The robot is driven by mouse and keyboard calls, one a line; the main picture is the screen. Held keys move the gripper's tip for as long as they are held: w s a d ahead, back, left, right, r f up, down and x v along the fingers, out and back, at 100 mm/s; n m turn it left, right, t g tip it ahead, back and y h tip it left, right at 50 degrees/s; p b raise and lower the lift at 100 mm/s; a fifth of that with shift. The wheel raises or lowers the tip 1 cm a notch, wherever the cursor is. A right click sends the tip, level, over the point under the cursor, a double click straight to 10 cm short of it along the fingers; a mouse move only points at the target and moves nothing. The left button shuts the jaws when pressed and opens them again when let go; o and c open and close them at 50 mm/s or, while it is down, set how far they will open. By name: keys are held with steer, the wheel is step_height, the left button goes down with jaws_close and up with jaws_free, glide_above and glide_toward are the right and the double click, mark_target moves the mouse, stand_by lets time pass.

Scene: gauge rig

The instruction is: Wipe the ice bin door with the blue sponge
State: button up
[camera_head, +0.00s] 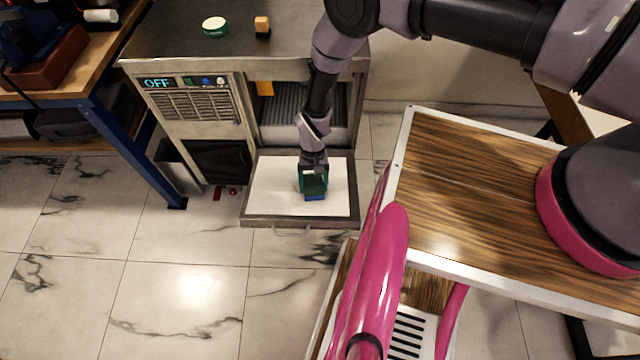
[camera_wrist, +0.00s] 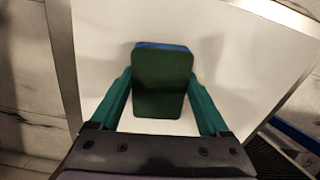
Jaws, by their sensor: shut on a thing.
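The ice bin door (camera_head: 275,190) is folded down open at the front of the machine, its white inner face up. It fills most of the wrist view (camera_wrist: 230,50). My gripper (camera_head: 313,184) is over the door, right of its middle, pointing down. It is shut on the blue sponge (camera_head: 315,197), which has a dark green side and a blue edge. In the wrist view the sponge (camera_wrist: 162,82) sits between the green fingers of my gripper (camera_wrist: 162,100). The sponge is at or just above the white face; I cannot tell whether it touches.
The ice machine (camera_head: 195,105) stands behind the door with an "OFF" display (camera_head: 157,83). A green-and-white round tin (camera_head: 214,26) and a small orange-topped block (camera_head: 262,27) stand on its top. A blue-legged workbench (camera_head: 130,150) is at left. Open tiled floor lies in front.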

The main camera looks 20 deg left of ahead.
mark_target(290, 192)
steer(key=shift+s+a+f, duration=0.1)
steer(key=shift+s+a, duration=0.3)
steer(key=shift+a, duration=0.8)
steer(key=shift+s+a+f, duration=0.1)
steer(key=shift+s+a, duration=0.35)
steer(key=shift+a, duration=0.8)
steer(key=shift+s+a+f, duration=0.1)
steer(key=shift+s+a, duration=0.3)
steer(key=shift+a, duration=0.8)
steer(key=shift+w+d+f, duration=0.1)
steer(key=shift+w+d, duration=0.45)
steer(key=shift+d, duration=1.3)
steer(key=shift+w+d+f, duration=0.1)
steer(key=shift+w+d, duration=0.45)
steer(key=shift+d, duration=1.3)
steer(key=shift+w+d+f, duration=0.1)
steer(key=shift+w+d, duration=0.45)
steer(key=shift+d, duration=1.3)
steer(key=shift+v, duration=3.05)
steer(key=shift+r, duration=0.1)
steer(key=shift+v, duration=1.4)
steer(key=shift+w, duration=0.1)
